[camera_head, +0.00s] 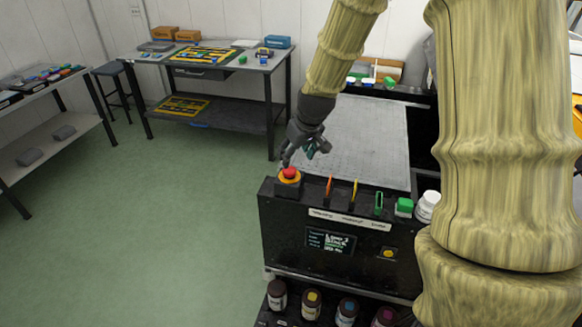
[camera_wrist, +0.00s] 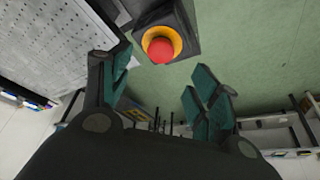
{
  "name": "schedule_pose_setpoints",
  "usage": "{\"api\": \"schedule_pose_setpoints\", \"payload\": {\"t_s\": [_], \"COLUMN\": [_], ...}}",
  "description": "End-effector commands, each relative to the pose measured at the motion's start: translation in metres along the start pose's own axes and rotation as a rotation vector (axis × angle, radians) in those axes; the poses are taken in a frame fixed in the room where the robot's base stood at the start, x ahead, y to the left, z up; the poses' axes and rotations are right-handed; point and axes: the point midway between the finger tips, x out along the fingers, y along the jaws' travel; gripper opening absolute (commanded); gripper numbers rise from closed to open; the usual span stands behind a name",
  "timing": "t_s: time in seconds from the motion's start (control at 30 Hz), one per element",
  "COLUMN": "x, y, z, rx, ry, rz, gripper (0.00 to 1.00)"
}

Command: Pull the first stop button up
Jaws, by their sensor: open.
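The stop button (camera_head: 290,173) is a red mushroom cap on a yellow ring. It sits on a small dark box at the left end of the black machine panel. In the wrist view the red cap (camera_wrist: 161,49) shows ahead of the fingers, near the top middle. My gripper (camera_head: 302,156) is above and just behind the button, with its fingers close to it. In the wrist view my gripper (camera_wrist: 162,92) is open, its two teal-padded fingers apart with nothing between them. I cannot tell whether the button is pressed in or up.
The black machine (camera_head: 292,230) has upright orange, yellow and green pieces beside the button. A white bottle (camera_head: 427,207) stands at its right end. Several ink bottles (camera_head: 312,304) stand below. A grey bed (camera_head: 372,130) lies behind the panel. Green floor left of the machine is clear.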

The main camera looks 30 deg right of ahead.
Motion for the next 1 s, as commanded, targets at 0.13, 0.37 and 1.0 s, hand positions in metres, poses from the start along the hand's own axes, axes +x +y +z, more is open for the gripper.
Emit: {"api": "schedule_pose_setpoints", "payload": {"t_s": [0.13, 0.37, 1.0], "x": [0.016, 0.041, 0.083], "y": [0.000, 0.000, 0.000], "z": [0.000, 0.000, 0.000], "rx": [0.000, 0.001, 0.000], "ry": [-0.003, -0.003, 0.000], "rz": [-0.001, 0.000, 0.000], "gripper": [0.61, 0.61, 0.61]}}
